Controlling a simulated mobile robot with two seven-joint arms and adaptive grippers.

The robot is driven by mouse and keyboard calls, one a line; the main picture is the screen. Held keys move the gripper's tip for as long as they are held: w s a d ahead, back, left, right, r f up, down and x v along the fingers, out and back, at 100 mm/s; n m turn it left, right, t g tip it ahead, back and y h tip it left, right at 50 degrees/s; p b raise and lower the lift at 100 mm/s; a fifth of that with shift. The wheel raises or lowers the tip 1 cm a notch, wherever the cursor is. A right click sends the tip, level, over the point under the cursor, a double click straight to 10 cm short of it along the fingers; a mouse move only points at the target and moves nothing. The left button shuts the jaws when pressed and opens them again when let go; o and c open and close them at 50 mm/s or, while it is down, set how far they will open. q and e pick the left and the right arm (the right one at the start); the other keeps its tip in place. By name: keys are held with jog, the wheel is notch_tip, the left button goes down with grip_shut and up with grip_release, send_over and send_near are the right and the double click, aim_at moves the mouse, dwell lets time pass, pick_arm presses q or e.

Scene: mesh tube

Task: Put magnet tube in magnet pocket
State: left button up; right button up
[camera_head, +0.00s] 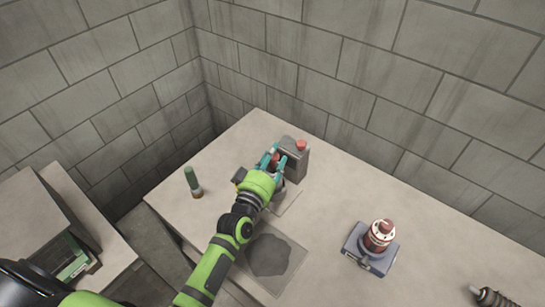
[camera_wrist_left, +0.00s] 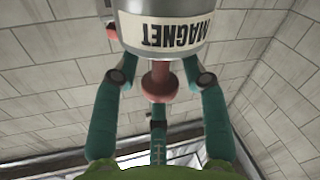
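The magnet tube (camera_wrist_left: 165,35) is a silver-grey cylinder with a white label reading MAGNET, upside down in the left wrist view. A red stem and knob (camera_wrist_left: 158,85) stick out of it between the teal fingers. My left gripper (camera_wrist_left: 160,72) is closed around this stem end; its fingertips are partly hidden behind the tube. In the head view my left gripper (camera_head: 275,160) is over the back of the table beside a grey canister, with red showing between its fingers. The tube's body is mostly hidden there. I cannot identify the magnet pocket for sure. My right gripper is not in view.
The grey canister (camera_head: 296,160) with a red cap stands close by the left gripper. A green tube (camera_head: 192,179) stands on the left. A red and white cylinder (camera_head: 379,236) sits in a dark base (camera_head: 369,258). A coiled dark part (camera_head: 493,298) lies lower right. Block walls border the table.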

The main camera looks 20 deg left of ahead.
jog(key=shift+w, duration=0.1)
pick_arm(q)
jog(key=shift+r, duration=0.1)
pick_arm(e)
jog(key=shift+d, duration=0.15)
pick_arm(q)
jog(key=shift+r, duration=0.3)
jog(key=s+a+b, duration=0.1)
jog(key=s+b, duration=0.1)
jog(key=s, duration=1)
jog(key=shift+f, duration=0.25)
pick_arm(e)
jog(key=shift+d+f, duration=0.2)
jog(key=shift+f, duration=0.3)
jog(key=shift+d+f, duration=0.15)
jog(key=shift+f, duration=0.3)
pick_arm(q)
jog(key=shift+o, duration=0.4)
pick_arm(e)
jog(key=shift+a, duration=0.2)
